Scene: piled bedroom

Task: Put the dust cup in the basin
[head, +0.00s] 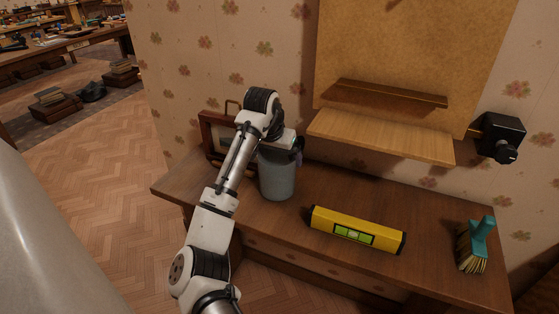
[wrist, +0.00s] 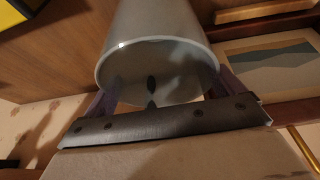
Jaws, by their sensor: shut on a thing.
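The dust cup (head: 277,178) is a grey, upright, open-topped cylinder over the left part of the wooden desk. Whether its base touches the desk is hard to tell. My gripper (head: 283,150) is at its top, and its wrist hides part of the rim. In the wrist view the cup (wrist: 155,25) fills the upper middle, its open mouth toward the camera. The gripper's fingers (wrist: 160,98) lie on either side of the mouth, shut on the cup. Two small dark marks show inside it. I cannot make out a basin in either view.
A yellow spirit level (head: 356,229) lies right of the cup on the desk (head: 300,222). A teal-handled brush (head: 475,245) stands at the right end. A framed picture (head: 213,137) leans behind my arm. A wooden shelf (head: 380,137) juts above the back; a black box (head: 500,137) is wall-mounted.

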